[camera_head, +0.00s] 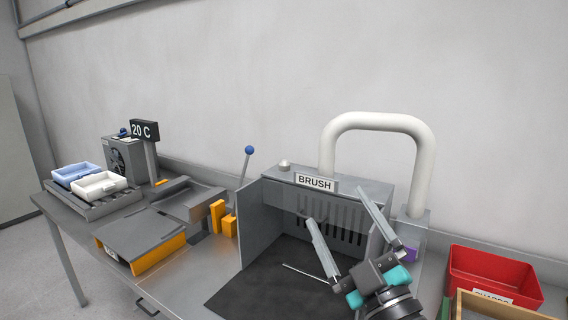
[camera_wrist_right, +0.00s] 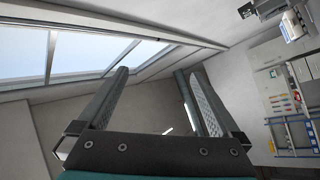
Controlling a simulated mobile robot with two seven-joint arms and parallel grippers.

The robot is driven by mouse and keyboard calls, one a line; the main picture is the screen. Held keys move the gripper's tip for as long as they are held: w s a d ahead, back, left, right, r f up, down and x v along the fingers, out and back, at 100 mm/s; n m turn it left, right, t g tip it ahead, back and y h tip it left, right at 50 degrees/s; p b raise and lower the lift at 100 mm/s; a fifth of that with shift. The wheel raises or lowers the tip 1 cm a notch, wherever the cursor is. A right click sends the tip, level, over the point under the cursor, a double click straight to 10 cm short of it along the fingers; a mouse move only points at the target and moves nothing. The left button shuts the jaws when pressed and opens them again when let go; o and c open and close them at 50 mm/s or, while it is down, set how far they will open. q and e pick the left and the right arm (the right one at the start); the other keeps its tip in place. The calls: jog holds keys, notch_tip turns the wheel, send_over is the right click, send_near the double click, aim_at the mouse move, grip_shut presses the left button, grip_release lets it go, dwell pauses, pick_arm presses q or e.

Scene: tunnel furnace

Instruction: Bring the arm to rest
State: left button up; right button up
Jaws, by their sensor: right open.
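My right gripper (camera_head: 350,228) is raised in front of the grey brush booth (camera_head: 258,215), its two long fingers spread apart and pointing up. Nothing is between them. In the right wrist view the same gripper (camera_wrist_right: 165,98) shows its two fingers wide apart and empty, with the wall, windows and room behind. My left gripper is not in either view.
The booth labelled BRUSH has a dark mat (camera_head: 262,285) with a thin rod (camera_head: 305,273) on it. A white pipe (camera_head: 425,155) rises behind. A red bin (camera_head: 495,275) stands at right. Blue (camera_head: 73,172) and white (camera_head: 99,186) trays sit far left.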

jog(key=s+d+f+m+g+h, duration=0.25)
jog(key=d+f+m+h, duration=0.2)
jog(key=f, duration=0.45)
jog(key=s+d+f+m+g+h, duration=0.1)
jog(key=d+f+m+g+h, duration=0.35)
jog(key=f, duration=0.35)
jog(key=s+a+f+m+g+y, duration=0.1)
jog(key=s+f+g, duration=0.4)
jog(key=s+f, duration=0.4)
jog(key=s+f+m+g, duration=0.1)
jog(key=s+f+g, duration=0.55)
jog(key=s, duration=0.45)
notch_tip(320, 180, down, 26)
jog(key=s+b, duration=0.3)
jog(key=b, duration=0.1)
jog(key=s+d+f+g+b, duration=0.2)
jog(key=s+f+b, duration=0.1)
jog(key=s+f, duration=1.2)
notch_tip(320, 180, down, 3)
jog(key=shift+n+b, duration=0.3)
jog(key=shift+b, duration=0.1)
